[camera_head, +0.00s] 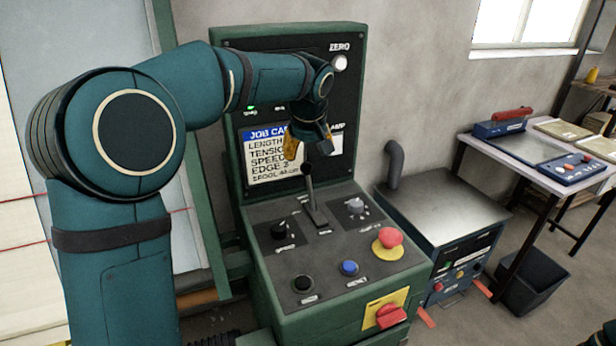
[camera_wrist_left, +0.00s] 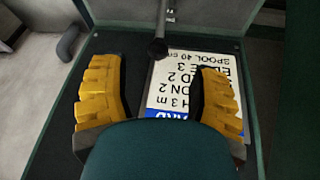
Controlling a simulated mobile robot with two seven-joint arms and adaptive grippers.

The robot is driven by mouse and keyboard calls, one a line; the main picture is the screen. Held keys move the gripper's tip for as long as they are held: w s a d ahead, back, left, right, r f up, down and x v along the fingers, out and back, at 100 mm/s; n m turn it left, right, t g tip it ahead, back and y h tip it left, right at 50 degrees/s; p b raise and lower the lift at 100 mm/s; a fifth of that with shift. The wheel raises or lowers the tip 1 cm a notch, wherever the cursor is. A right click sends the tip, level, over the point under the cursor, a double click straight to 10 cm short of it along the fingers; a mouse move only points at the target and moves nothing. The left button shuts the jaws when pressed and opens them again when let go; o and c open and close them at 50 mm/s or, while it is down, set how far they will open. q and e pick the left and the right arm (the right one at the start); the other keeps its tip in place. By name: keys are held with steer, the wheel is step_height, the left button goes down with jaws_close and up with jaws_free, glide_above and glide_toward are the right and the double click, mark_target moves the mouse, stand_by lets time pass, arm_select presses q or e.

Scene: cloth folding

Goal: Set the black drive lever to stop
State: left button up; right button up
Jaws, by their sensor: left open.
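The black drive lever (camera_head: 312,196) stands in a slot on the top panel of the green control console (camera_head: 335,290). It is roughly upright, with a round knob at its top. My left gripper (camera_head: 307,148) is open and empty just above the knob, in front of the job card (camera_head: 262,155). In the left wrist view the lever's knob (camera_wrist_left: 157,48) shows beyond and between the two yellow fingers (camera_wrist_left: 160,88), apart from both. The lever's labels are too small to read.
The console panel holds a black knob (camera_head: 284,229), a grey knob (camera_head: 355,206), a red mushroom button (camera_head: 390,237), a blue button (camera_head: 349,268) and a red switch (camera_head: 390,315). A grey-topped cabinet (camera_head: 440,207) with a pipe stands to the right, and a bench (camera_head: 540,150) beyond it.

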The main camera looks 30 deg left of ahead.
mark_target(308, 176)
arm_select(q)
steer(key=b+x, duration=0.2)
steer(key=x, duration=1)
steer(key=shift+c, duration=0.4)
jaws_close()
